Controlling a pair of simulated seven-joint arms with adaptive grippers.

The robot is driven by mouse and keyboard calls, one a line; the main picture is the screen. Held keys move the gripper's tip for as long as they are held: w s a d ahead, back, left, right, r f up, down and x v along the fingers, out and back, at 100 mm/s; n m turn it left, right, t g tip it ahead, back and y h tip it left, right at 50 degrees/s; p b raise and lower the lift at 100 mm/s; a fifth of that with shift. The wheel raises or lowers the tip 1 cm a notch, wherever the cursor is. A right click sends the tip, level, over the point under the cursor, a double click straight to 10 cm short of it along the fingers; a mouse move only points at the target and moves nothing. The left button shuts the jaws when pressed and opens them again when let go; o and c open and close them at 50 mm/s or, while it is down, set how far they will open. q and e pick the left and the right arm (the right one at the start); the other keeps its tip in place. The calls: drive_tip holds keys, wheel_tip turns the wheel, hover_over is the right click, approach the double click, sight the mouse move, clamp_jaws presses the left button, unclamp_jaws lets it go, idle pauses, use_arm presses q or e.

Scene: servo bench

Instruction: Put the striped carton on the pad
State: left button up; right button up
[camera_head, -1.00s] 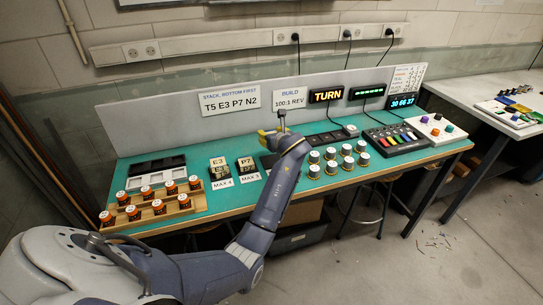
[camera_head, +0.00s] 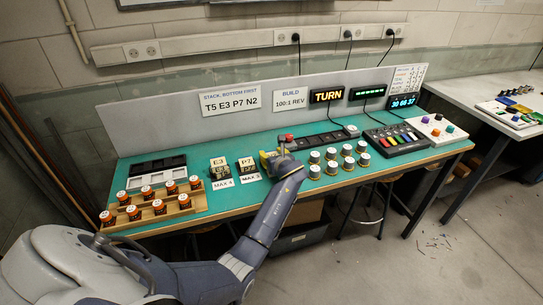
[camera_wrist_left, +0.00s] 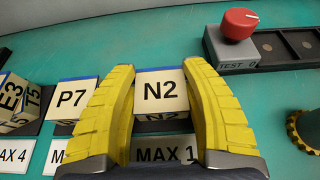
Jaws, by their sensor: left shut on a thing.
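I make out no striped carton in these frames, and nothing clearly marked as a pad. My left gripper (camera_head: 271,158) is low over the middle of the teal bench. In the left wrist view its yellow fingers (camera_wrist_left: 159,68) are shut on a cream block marked N2 (camera_wrist_left: 161,92), one on each side. A MAX 1 label (camera_wrist_left: 165,154) lies in front of that block. My right gripper is not in view.
A red knob (camera_wrist_left: 238,22) on a grey module is at the upper right, near the gripper. A wooden rack (camera_head: 170,216) with orange jars is at left. A sign (camera_head: 230,100) reads T5 E3 P7 N2.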

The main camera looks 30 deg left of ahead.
use_arm(q)
drive_tip(key=shift+f, duration=0.1)
drive_tip(key=o, duration=1.1)
drive_tip(key=shift+o, duration=0.2)
drive_tip(key=shift+d, duration=0.1)
drive_tip(key=v, duration=1.2)
drive_tip(key=shift+r, duration=0.25)
